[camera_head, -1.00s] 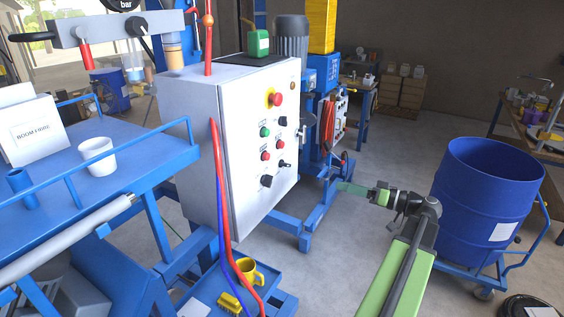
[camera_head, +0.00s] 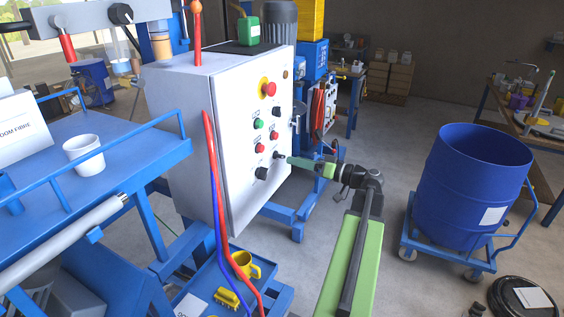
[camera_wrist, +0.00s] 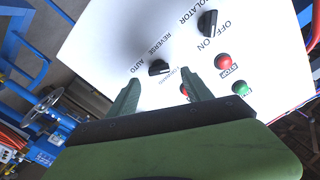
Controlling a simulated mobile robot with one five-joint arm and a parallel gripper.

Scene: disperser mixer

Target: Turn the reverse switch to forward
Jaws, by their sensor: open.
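The reverse switch (camera_wrist: 158,68) is a small black knob on the white panel. REVERSE and AUTO can be read beside it, with a third label partly hidden near a finger. Its setting is hard to tell. My gripper (camera_wrist: 160,84) is open and empty, its two green fingers pointing at the panel on either side of the knob's line, a little short of it. In the head view, my gripper (camera_head: 291,161) comes from the right, with its tips close to the switch (camera_head: 278,155). I cannot tell whether they touch.
The isolator knob (camera_wrist: 207,22) and a red stop button (camera_wrist: 223,61) sit close by on the panel. Red and blue hoses (camera_head: 213,180) hang at the cabinet's (camera_head: 190,120) front edge. A blue drum (camera_head: 472,185) stands at right, with open floor between.

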